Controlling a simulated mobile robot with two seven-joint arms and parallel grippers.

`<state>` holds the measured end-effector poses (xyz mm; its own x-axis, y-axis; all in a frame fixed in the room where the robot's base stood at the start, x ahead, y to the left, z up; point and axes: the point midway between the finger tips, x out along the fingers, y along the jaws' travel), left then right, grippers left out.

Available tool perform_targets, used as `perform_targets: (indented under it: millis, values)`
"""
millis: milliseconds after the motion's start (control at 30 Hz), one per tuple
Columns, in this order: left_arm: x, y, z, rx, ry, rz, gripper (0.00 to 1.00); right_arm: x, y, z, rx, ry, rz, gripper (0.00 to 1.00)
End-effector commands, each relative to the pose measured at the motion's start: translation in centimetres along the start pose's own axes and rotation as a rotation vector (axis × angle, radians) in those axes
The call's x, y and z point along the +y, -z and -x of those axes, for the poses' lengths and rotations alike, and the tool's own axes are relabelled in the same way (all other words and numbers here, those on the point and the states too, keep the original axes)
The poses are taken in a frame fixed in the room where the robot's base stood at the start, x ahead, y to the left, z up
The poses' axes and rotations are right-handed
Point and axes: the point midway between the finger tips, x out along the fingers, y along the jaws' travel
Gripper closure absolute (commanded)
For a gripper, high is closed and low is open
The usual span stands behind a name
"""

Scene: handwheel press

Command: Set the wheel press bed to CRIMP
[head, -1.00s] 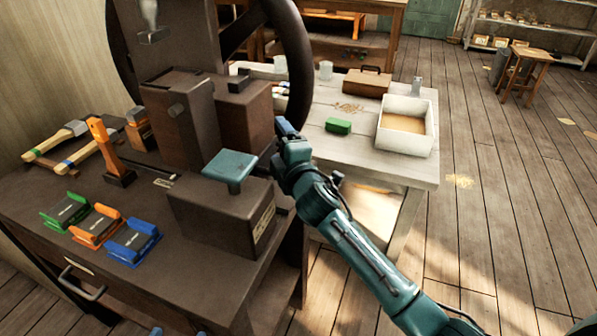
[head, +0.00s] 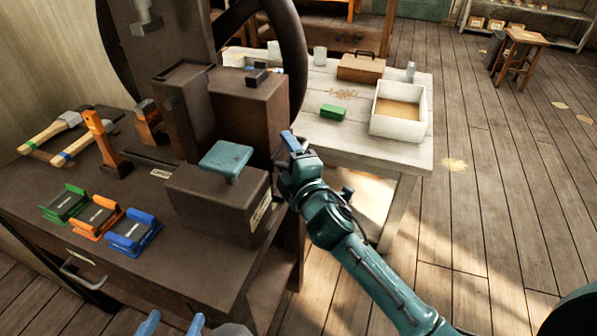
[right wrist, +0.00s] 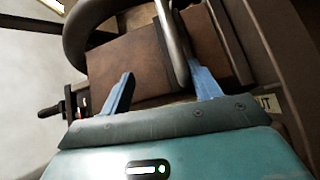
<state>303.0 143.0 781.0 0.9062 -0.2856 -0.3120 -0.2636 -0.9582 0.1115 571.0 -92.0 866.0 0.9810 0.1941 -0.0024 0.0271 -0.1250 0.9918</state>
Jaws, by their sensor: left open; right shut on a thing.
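The wheel press stands on a brown bench at the left of the head view. Its big dark handwheel (head: 294,50) rises behind the brown press blocks (head: 245,110). My right gripper (head: 286,144) is at the wheel's lower right edge, shut on the handwheel. In the right wrist view a grey bar (right wrist: 172,45) passes between my blue fingertips (right wrist: 165,88), and a dark curved rim shows behind. A label ending in "UT" (right wrist: 266,103) is partly hidden there. A teal pad (head: 226,158) sits on the front block. My left gripper (head: 172,325) is open and empty at the bottom edge.
Green, orange and blue cradles (head: 98,217) lie on the bench, with an orange-handled tool (head: 103,140) and wooden-handled tools behind. A white table (head: 390,152) at the right holds a white box (head: 398,121), a green block (head: 333,112) and a brown case.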

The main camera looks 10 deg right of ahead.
Motion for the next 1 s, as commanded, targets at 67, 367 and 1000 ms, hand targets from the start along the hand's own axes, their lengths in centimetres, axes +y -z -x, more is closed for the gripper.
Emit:
perform_targets:
  millis: [67,367,1000]
  values:
    - [0.0,0.3,0.1,0.0,0.0,0.0,0.39,1.8,1.1,0.6,0.029,-0.04,-0.013,0.57]
    - [0.1,0.6,0.2,0.0,0.0,0.0,0.39,1.5,0.9,2.7,0.029,-0.041,-0.012,0.62]
    - [0.1,0.7,0.2,0.0,0.0,0.0,0.39,0.6,0.3,6.3,0.019,-0.03,-0.004,0.66]
